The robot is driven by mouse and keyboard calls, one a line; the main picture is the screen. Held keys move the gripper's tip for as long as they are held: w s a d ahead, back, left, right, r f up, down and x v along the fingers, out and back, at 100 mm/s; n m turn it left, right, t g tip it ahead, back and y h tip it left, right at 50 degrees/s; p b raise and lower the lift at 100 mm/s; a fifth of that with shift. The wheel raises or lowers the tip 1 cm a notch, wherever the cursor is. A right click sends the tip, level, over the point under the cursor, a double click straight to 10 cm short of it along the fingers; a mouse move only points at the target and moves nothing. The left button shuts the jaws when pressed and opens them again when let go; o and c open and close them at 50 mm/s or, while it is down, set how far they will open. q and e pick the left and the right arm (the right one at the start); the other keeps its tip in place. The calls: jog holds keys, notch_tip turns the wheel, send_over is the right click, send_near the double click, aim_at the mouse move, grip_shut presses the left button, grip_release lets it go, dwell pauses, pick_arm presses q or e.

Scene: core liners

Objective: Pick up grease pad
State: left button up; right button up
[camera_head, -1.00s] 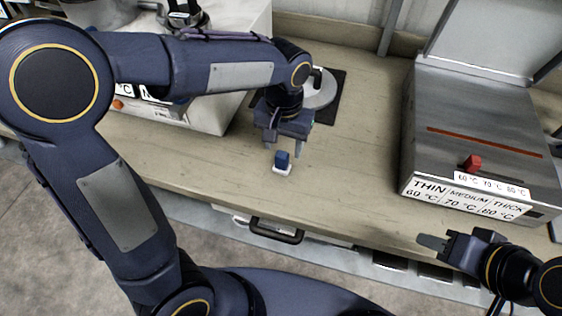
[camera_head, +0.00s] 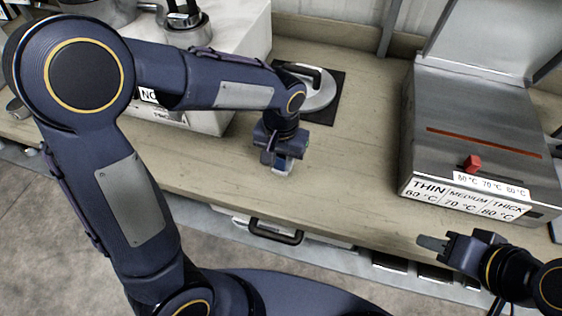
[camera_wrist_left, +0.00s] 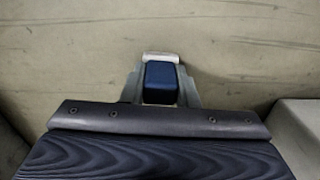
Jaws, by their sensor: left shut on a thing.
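The grease pad is a small block with a blue top and a pale base. It stands on the wooden bench; in the head view its pale base (camera_head: 281,169) shows just below my left gripper (camera_head: 279,164). In the left wrist view the blue top of the grease pad (camera_wrist_left: 160,80) lies between the two fingers of my left gripper (camera_wrist_left: 160,88). My left gripper points down and is shut on the pad, at bench height. My right gripper (camera_head: 432,243) is at the lower right, in front of the bench and away from the pad; its finger gap is not clear.
A metal heater box (camera_head: 480,140) with a red knob (camera_head: 472,163) and temperature labels stands on the right. A round metal disc with a handle (camera_head: 318,92) lies on a dark mat behind my left gripper. A white unit (camera_head: 235,60) stands to the left. The bench middle (camera_head: 365,150) is clear.

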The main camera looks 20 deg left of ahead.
pick_arm(q)
jog(key=shift+r, duration=0.5)
notch_tip(320, 180, up, 2)
jog(key=shift+r, duration=0.25)
jog(key=s+d+r, duration=0.2)
jog(key=d+r, duration=0.1)
jog(key=d, duration=0.1)
jog(key=s+d+r, duration=0.3)
jog(key=d, duration=0.1)
jog(key=s+d+r, duration=0.2)
jog(key=d+r, duration=0.1)
jog(key=d, duration=0.1)
jog(key=shift+s+r, duration=0.25)
jog(key=shift+r, duration=0.05)
jog(key=o, duration=0.3)
jog(key=shift+c, duration=1.3)
